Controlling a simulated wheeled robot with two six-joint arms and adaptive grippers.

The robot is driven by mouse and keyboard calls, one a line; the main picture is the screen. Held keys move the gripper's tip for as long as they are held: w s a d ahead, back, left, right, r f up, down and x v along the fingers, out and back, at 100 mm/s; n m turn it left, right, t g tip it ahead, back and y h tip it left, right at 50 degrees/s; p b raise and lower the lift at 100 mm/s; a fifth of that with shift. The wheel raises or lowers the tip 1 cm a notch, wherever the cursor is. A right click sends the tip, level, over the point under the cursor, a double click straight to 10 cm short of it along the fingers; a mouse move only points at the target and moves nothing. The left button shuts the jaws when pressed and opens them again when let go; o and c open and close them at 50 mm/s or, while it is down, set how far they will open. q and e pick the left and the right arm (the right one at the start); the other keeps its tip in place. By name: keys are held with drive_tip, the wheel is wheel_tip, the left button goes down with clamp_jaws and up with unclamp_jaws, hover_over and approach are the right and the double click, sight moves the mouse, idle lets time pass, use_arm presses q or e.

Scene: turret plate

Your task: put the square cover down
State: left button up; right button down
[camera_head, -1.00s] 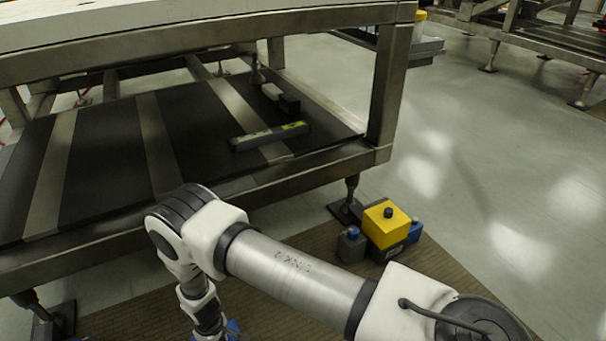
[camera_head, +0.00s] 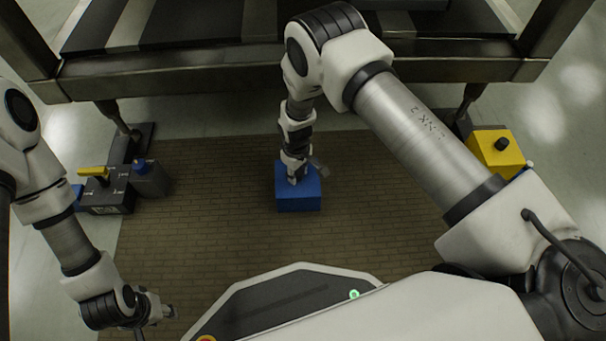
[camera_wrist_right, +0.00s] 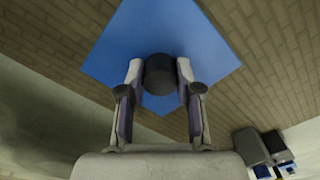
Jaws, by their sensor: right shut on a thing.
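The blue square cover (camera_head: 298,204) is in the middle of the head view, over the brown brick-patterned mat. In the right wrist view the cover (camera_wrist_right: 115,45) fills the upper middle, with a dark round knob (camera_wrist_right: 159,75) on it. My right gripper (camera_head: 297,178) comes down from above, its fingers shut on both sides of the knob. I cannot tell whether the cover touches the mat. My left gripper (camera_head: 160,314) is at the lower left, away from the cover; its fingers are too small to judge.
A yellow block with a black knob (camera_head: 497,153) stands at the right. At the left are a dark base with a yellow handle (camera_head: 94,171) and a grey block with a blue knob (camera_head: 149,179). A metal-framed rack (camera_head: 200,80) stands behind. The mat (camera_head: 225,235) around the cover is clear.

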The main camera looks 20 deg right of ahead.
drive_tip(key=shift+f, duration=0.8)
drive_tip(key=shift+r, duration=0.25)
drive_tip(key=shift+f, duration=0.2)
drive_tip(key=c, duration=0.8)
unclamp_jaws()
use_arm(q)
drive_tip(key=shift+d+f, duration=0.1)
drive_tip(key=shift+f, duration=0.6)
